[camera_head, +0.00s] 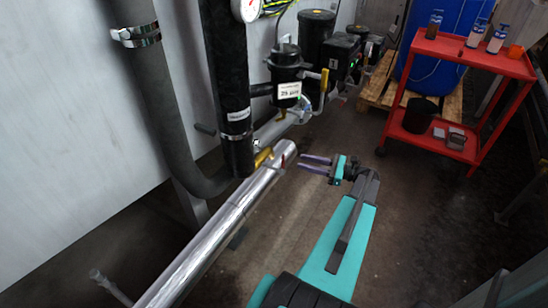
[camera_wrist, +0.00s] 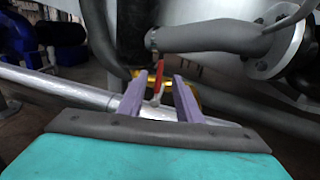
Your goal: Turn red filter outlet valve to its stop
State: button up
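The red valve handle (camera_wrist: 159,78) is a thin lever hanging down below a grey pipe in the wrist view. It appears between the two purple fingers of my gripper (camera_wrist: 158,82), which are spread apart. I cannot tell whether the lever is between the fingers or just beyond their tips. In the head view my gripper (camera_head: 302,162) points left, with its fingers apart, close to the end of a shiny silver pipe (camera_head: 225,228). A small red patch at that pipe end is too small to identify surely. A black filter housing (camera_head: 284,68) with a white label stands above.
A yellow handle (camera_head: 263,156) sits by the black vertical pipe (camera_head: 228,65), and another yellow handle (camera_head: 324,80) is beside the filter. A red cart (camera_head: 478,62) with bottles stands at the right, before a blue drum. The floor around my arm is clear.

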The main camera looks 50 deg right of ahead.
aim_at(283, 164)
jog(key=b+x, duration=0.1)
jog(key=x, duration=1.2)
jog(key=shift+w, duration=0.35)
jog(key=shift+a, duration=0.1)
grip_shut()
jog(key=shift+w+a, duration=0.1)
jog(key=shift+a, duration=0.15)
